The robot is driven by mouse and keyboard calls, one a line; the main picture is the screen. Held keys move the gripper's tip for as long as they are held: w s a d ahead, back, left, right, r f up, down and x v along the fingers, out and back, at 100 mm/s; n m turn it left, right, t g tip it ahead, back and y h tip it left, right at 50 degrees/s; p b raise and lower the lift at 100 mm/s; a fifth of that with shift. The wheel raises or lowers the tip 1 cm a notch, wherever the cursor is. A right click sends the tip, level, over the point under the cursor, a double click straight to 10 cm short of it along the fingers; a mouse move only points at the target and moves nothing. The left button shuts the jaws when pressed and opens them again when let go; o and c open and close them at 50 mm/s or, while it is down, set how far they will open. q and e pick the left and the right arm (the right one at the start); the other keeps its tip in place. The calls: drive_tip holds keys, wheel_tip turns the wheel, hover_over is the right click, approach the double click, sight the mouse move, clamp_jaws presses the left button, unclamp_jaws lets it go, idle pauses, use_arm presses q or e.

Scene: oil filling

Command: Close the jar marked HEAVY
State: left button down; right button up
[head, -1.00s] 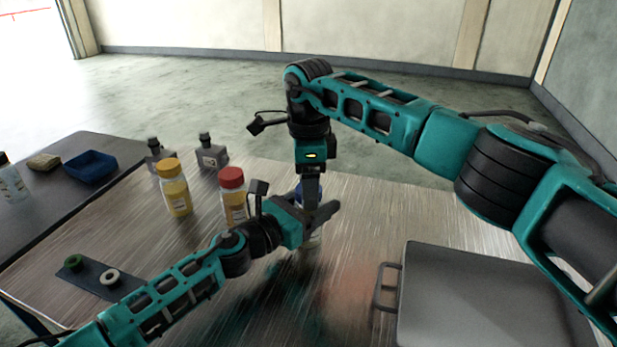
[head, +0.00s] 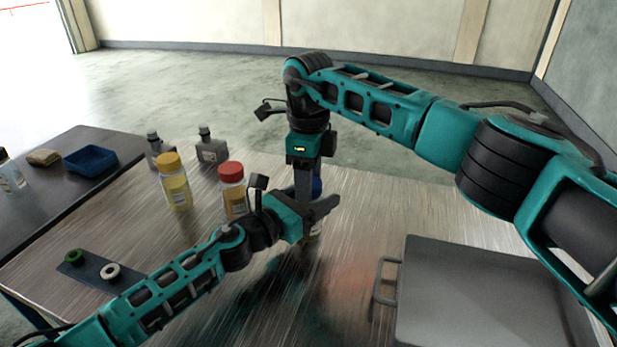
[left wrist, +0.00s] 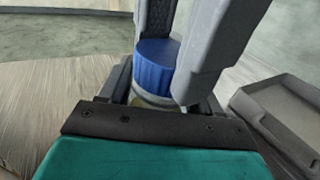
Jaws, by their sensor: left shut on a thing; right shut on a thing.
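A jar (head: 315,229) with a blue lid (head: 317,187) stands on the metal table, mostly hidden behind my grippers; no HEAVY marking is readable. My left gripper (head: 322,208) is shut around the jar's body from the left. My right gripper (head: 308,190) points down from above and is shut on the blue lid. In the left wrist view, the blue lid (left wrist: 154,66) sits on top of the pale jar (left wrist: 150,100), between the right gripper's grey fingers (left wrist: 180,65). The lid looks level; whether it is tight, I cannot tell.
A yellow-lidded jar (head: 174,185) and a red-lidded jar (head: 232,190) stand left of the grippers, with two grey bottles (head: 211,150) behind. A dark strip with two rings (head: 110,272) lies front left. A grey handled panel (head: 470,300) fills the front right.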

drive_tip(key=m, duration=0.5)
drive_tip(key=shift+m, duration=0.3)
drive_tip(key=m, duration=0.4)
drive_tip(key=shift+m, duration=0.4)
drive_tip(key=o, duration=1.1)
drive_tip(key=shift+o, duration=0.3)
drive_tip(key=shift+s+a, duration=0.1)
drive_tip(key=shift+a, duration=0.05)
use_arm(q)
drive_tip(key=shift+d, duration=0.1)
use_arm(e)
drive_tip(key=shift+a, duration=0.1)
drive_tip(key=shift+r, duration=2.3)
drive_tip(key=shift+d, duration=0.2)
